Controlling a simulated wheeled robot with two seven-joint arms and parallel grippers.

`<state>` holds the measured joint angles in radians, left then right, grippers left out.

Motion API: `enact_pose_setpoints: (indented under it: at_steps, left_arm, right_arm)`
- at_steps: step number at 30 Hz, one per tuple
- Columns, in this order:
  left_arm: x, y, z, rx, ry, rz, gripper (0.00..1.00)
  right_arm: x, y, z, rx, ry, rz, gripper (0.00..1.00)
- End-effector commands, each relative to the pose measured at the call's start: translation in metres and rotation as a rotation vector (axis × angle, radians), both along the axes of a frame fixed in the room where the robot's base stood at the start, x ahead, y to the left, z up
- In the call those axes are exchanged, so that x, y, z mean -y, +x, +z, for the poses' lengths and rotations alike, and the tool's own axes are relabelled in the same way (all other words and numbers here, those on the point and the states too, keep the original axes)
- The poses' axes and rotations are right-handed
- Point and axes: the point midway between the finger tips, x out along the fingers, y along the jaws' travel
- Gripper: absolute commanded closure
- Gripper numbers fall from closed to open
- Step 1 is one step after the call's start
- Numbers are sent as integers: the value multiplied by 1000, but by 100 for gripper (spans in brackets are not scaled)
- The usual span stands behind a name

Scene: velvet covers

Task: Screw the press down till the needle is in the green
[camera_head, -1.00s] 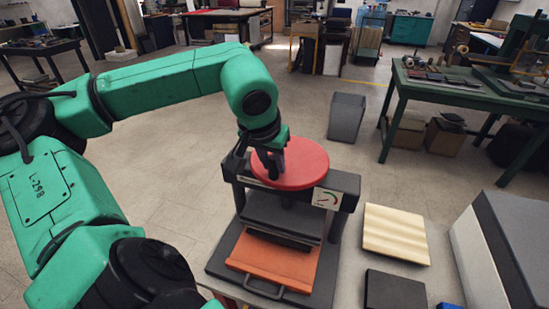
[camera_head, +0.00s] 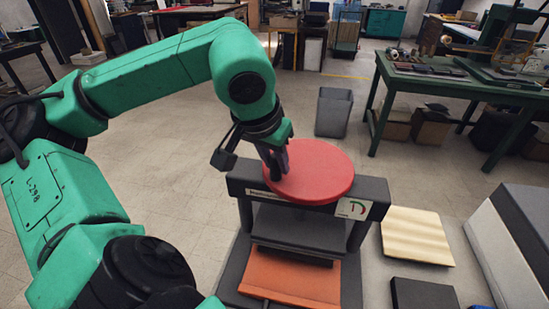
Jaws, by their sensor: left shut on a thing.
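The press (camera_head: 233,188) stands in front of me, with a dark frame and a flat red wheel (camera_head: 318,170) on top. Under the crossbeam is a dark platen (camera_head: 300,222), above an orange tray (camera_head: 290,275). My right gripper is out of view.
A cream padded sheet (camera_head: 416,236) and a dark block (camera_head: 424,296) lie right of the press. A grey and white box (camera_head: 520,240) stands at the far right. A grey bin (camera_head: 333,112) and a green workbench (camera_head: 460,85) are behind, with open floor between.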

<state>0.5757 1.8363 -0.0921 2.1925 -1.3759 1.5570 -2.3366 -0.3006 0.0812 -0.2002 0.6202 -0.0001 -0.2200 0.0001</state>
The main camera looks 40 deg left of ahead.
Motion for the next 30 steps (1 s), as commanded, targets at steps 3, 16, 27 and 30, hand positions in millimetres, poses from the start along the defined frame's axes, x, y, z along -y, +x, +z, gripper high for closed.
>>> enact_pose_setpoints:
  at_steps: [3,16,27,30]
  left_arm:
    - [-1,1,1,6,1,4,100]
    - [0,1,1,3,0,2,41]
    - [1,-4,12,3,-1,1,41]
    - [3,-11,31,4,1,3,41]
  right_arm:
    - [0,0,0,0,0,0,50]
    - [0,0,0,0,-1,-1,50]
    - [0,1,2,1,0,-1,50]
    - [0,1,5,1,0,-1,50]
